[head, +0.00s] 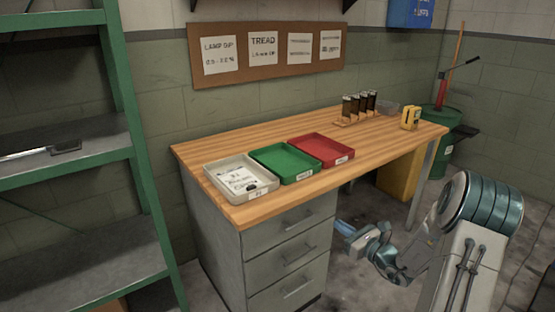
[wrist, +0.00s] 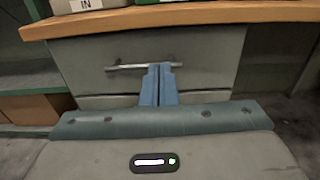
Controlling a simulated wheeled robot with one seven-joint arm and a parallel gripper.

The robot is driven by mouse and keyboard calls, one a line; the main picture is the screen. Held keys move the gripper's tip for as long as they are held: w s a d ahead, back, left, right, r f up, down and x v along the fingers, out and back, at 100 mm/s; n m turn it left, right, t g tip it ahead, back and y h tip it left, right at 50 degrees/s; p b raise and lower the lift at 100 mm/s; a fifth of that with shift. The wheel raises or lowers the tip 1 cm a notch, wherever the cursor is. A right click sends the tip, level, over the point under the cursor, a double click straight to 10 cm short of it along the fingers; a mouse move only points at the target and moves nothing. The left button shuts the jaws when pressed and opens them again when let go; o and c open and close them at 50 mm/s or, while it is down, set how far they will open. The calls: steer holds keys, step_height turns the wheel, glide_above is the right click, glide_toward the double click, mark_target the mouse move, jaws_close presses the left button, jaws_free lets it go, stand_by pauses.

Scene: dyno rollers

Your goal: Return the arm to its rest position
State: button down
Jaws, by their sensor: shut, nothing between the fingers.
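My gripper (head: 345,228) is low in front of the workbench, below the level of its top and to the right of the drawers in the head view. In the wrist view my gripper (wrist: 159,70) has its two blue fingers together, with nothing between them. The fingers point toward a drawer front with a bar handle (wrist: 115,67); the wrist view does not show clearly how far apart they are. My arm is folded at the lower right of the head view.
The wooden workbench (head: 225,205) carries a white tray (head: 221,184), a green tray (head: 268,170) and a red tray (head: 305,142) near its front edge. Dark vials (head: 358,107) and a yellow device (head: 411,117) stand farther back. Green shelving (head: 140,140) is at left.

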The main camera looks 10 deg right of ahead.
steer(key=s+a+r+n+g+y+p, duration=0.1)
steer(key=s+a+r+n+g+p, duration=0.45)
steer(key=s+a+r+n, duration=0.35)
steer(key=s+a+r+n+g+y+p, duration=0.1)
steer(key=s+a+r+n+g+p, duration=0.3)
steer(key=s+a+r+n+g, duration=0.5)
steer(key=s+d+r+n+t+h+p, duration=0.1)
steer(key=s+d+r+n+h+p, duration=0.2)
steer(key=s+r+n+h+p, duration=0.7)
step_height(320, 180, up, 4)
steer(key=s+n+p, duration=0.1)
steer(key=s+n, duration=0.1)
steer(key=shift+s+f, duration=0.15)
steer(key=shift+s, duration=0.2)
